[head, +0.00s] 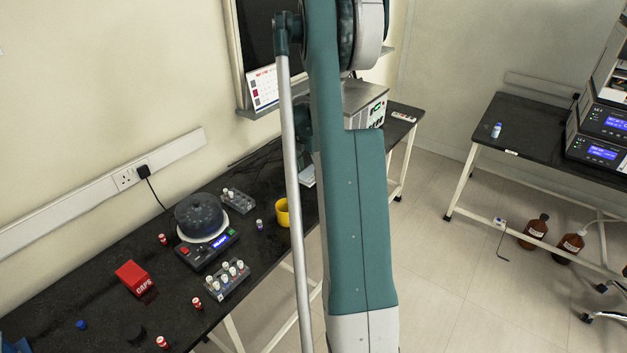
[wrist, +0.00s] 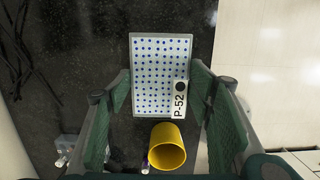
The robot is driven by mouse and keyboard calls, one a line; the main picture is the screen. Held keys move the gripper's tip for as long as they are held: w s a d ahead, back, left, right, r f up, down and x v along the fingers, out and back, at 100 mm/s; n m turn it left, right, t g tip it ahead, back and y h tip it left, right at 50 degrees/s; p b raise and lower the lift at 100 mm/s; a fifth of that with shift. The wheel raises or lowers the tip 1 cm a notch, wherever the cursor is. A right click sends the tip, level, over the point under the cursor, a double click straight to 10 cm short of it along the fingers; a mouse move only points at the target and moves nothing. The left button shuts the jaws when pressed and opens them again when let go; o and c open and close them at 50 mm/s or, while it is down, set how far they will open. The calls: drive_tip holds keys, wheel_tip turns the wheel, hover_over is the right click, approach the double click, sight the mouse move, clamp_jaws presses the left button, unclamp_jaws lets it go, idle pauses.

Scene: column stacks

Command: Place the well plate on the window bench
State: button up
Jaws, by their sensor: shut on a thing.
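The well plate (wrist: 152,75) is a pale rectangular plate with rows of blue dots and a P-52 label. In the wrist view it sits between the two green-padded fingers of my gripper (wrist: 160,88), which is shut on it, over a black bench. In the head view a pale edge that looks like the plate (head: 307,176) shows beside my arm, which hides the gripper and most of the plate. Two black benches show: a long one (head: 85,275) at left and another (head: 525,133) at right. No window is visible, so I cannot tell which is the window bench.
A yellow cup (head: 282,212) stands close to the plate. A round dark-lidded device (head: 200,218), tube racks (head: 226,280), loose tubes and a red caps box (head: 133,277) occupy the left bench. Stacked instruments (head: 600,135) and a small bottle (head: 496,130) are on the right bench.

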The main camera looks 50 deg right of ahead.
idle(0.3)
hover_over(311, 194)
drive_tip(key=shift+a+f+b, duration=0.2)
drive_tip(key=shift+f+b, duration=0.15)
drive_tip(key=shift+f, duration=2.75)
drive_tip(key=shift+f, duration=0.1)
drive_tip(key=shift+f, duration=1.75)
drive_tip(key=shift+f+b, duration=0.15)
drive_tip(key=shift+b, duration=0.2)
drive_tip(key=o, duration=0.9)
drive_tip(key=shift+r, duration=0.2)
drive_tip(key=shift+a+r+p, duration=0.25)
drive_tip(key=shift+a+r, duration=0.05)
drive_tip(key=shift+r, duration=1.65)
drive_tip(key=shift+a+r+p, duration=0.25)
drive_tip(key=shift+a+r, duration=0.05)
drive_tip(key=shift+r, duration=1.7)
drive_tip(key=shift+a+r+p, duration=0.25)
drive_tip(key=shift+a+r, duration=0.05)
drive_tip(key=shift+r, duration=1.65)
